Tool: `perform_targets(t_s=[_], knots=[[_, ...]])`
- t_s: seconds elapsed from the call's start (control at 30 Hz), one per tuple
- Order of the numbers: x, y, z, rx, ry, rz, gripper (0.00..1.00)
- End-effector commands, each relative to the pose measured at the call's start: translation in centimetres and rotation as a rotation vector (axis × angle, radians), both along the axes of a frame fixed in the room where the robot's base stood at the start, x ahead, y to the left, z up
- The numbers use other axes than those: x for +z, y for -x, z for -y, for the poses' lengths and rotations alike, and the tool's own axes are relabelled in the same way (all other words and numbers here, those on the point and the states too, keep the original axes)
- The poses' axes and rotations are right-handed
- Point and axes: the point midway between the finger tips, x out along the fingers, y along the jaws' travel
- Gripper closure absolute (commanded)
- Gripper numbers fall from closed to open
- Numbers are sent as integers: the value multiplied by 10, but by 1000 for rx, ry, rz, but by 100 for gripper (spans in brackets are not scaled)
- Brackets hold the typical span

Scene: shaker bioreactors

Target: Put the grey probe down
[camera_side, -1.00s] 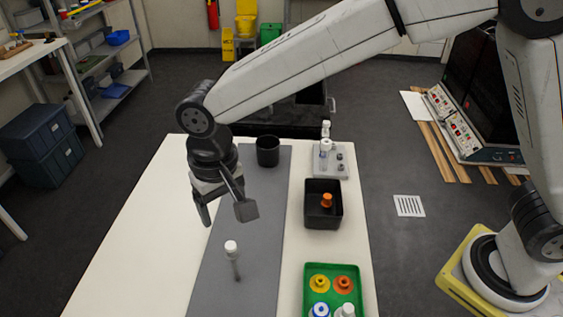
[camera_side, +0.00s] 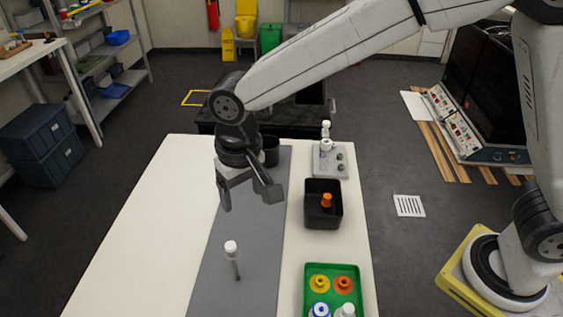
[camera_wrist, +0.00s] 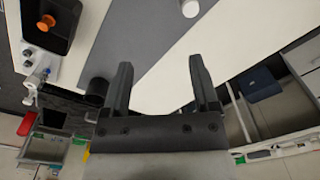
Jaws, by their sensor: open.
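A slim probe with a pale round head and a grey stem (camera_side: 232,250) stands upright on the grey mat (camera_side: 215,285) near the front of the table. Its pale head also shows at the top edge of the wrist view (camera_wrist: 190,8); its stem is hidden there. I cannot tell surely that this is the grey probe. My gripper (camera_side: 250,201) is open and empty above the mat, behind the probe and apart from it. In the wrist view its two fingers (camera_wrist: 160,62) are spread with nothing between them.
A black cup (camera_side: 270,157) stands behind my gripper. To the right are a white rack (camera_side: 329,166), a black box (camera_side: 323,220) holding an orange-topped item (camera_side: 326,200), and a green tray (camera_side: 333,268) with several capped items. The table's left side is clear.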

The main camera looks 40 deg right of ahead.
Motion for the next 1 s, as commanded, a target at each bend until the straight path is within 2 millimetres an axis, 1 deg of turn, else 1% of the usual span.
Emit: perform_targets(t_s=[0.03, 0.13, 0.27, 0.3, 0.37, 0.4, 0.5, 0.6, 0.7, 0.8, 1.0], knots=[[-2, -1, 18, -8, -3, 7, 23], [-9, -1, 55, -10, -12, 31, 23], [-19, 7, 107, -11, -20, 68, 23], [-23, 12, 123, -11, -20, 80, 23], [-28, 19, 146, -11, -20, 99, 23], [-31, 25, 160, -10, -19, 111, 23], [-39, 43, 193, -11, -12, 141, 23], [-47, 62, 218, -9, -3, 168, 23], [-52, 77, 236, -7, 6, 188, 23], [-56, 88, 246, -4, 13, 201, 23], [-58, 94, 251, -1, 18, 207, 23]])
